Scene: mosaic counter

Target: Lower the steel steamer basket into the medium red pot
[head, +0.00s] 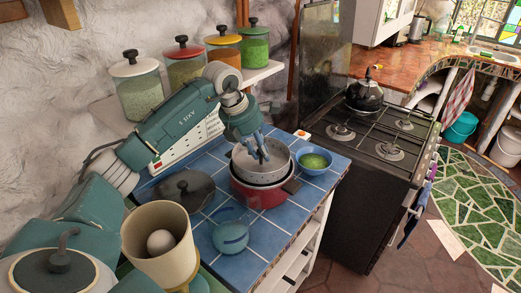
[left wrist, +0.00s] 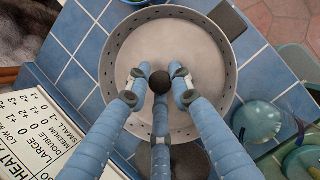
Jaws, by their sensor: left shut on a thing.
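The steel steamer basket (head: 245,163) is a round grey pan with small holes along its rim and a dark centre knob (left wrist: 160,82). My left gripper (head: 261,154) reaches down into it, its fingers closed around the knob, as the left wrist view (left wrist: 158,88) shows. The basket looks level and stands over the medium red pot (head: 262,197) on the blue-tiled counter. Its upper wall shows above the pot's rim; its underside is hidden, so how deep it sits I cannot tell. The pot's dark handle (head: 292,186) points right. My right gripper is out of view.
A dark lid (head: 185,192) lies left of the pot and a blue glass item (head: 230,236) stands in front. A blue bowl (head: 314,170) with green contents sits close on the right. Jars (head: 135,88) line the shelf behind; the stove (head: 375,140) is further right.

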